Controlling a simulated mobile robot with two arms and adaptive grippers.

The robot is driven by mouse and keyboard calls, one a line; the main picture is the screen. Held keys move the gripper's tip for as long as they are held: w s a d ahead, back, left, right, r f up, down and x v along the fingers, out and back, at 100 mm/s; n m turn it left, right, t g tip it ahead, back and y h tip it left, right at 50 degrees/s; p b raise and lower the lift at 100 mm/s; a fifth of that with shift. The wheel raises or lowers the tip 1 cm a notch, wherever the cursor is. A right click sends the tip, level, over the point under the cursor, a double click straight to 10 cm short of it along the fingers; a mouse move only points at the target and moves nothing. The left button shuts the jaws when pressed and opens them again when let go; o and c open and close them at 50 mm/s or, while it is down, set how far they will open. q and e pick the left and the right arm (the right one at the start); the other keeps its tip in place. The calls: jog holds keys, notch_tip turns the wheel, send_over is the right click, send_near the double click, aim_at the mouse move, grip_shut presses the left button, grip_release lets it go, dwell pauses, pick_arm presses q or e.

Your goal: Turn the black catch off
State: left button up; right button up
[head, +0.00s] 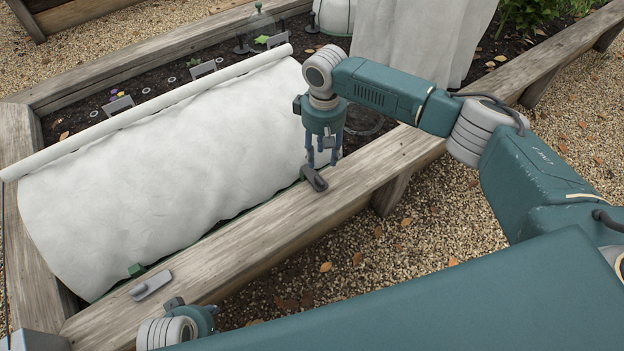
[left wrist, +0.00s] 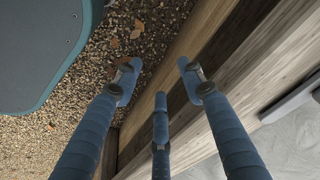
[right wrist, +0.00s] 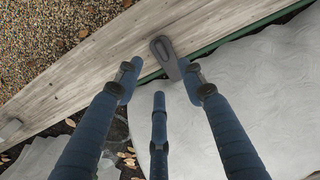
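The black catch (head: 315,179) is a dark bar on the near plank of the raised bed. In the right wrist view the catch (right wrist: 163,52) has its round end on the plank, and its other end reaches across the green edge strip onto the white cover (right wrist: 255,90). My right gripper (head: 321,164) points down close above the catch. Its fingers are apart, with the catch's tip showing between them; I cannot tell whether they touch it.
The rolled cover edge (head: 150,110) runs along the back. Another white cloth (head: 415,35) hangs behind my right arm. Gravel (head: 440,230) lies in front.

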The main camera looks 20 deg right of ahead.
aim_at(321, 178)
notch_tip(321, 178, down, 10)
jog(key=b, duration=0.2)
jog(key=shift+r+b, duration=0.1)
jog(key=shift+b, duration=0.25)
jog(key=shift+f, duration=0.35)
pick_arm(q)
jog(key=w+v, duration=0.1)
jog(key=v, duration=1)
jog(key=shift+w+r+t, duration=0.15)
jog(key=shift+w+t, duration=0.2)
jog(key=shift+t, duration=0.05)
pick_arm(e)
grip_shut()
